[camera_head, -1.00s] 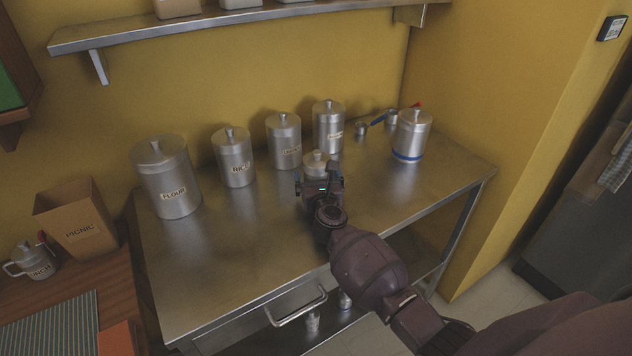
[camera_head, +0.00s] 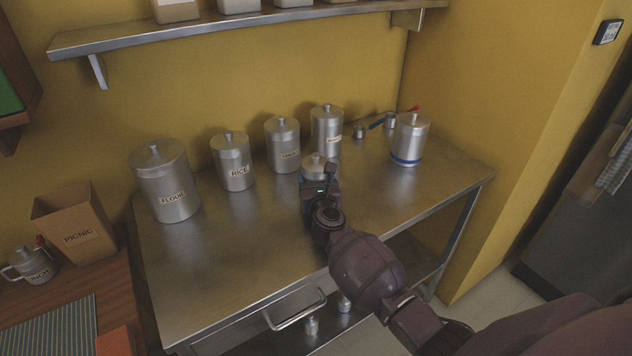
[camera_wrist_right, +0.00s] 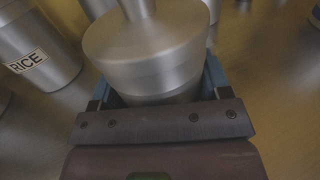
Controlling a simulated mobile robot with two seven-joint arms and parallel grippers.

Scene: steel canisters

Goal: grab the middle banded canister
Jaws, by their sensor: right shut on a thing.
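A small steel canister with a knobbed lid (camera_head: 315,164) stands on the steel table in front of the row of labelled canisters. My right gripper (camera_head: 319,184) is at its near side and hides most of its body. In the right wrist view the same canister (camera_wrist_right: 148,50) sits between the fingers of the gripper (camera_wrist_right: 157,92), which is shut on it. I cannot clearly make out a band on it. Another steel canister with a blue band (camera_head: 409,140) stands at the table's right end. My left gripper is out of view.
Canisters labelled flour (camera_head: 166,180), rice (camera_head: 233,162) and two more (camera_head: 283,145) (camera_head: 327,130) stand behind on the table (camera_head: 230,255). Small cups (camera_head: 359,132) are at the back right. The table's front is clear. A shelf (camera_head: 250,22) hangs above.

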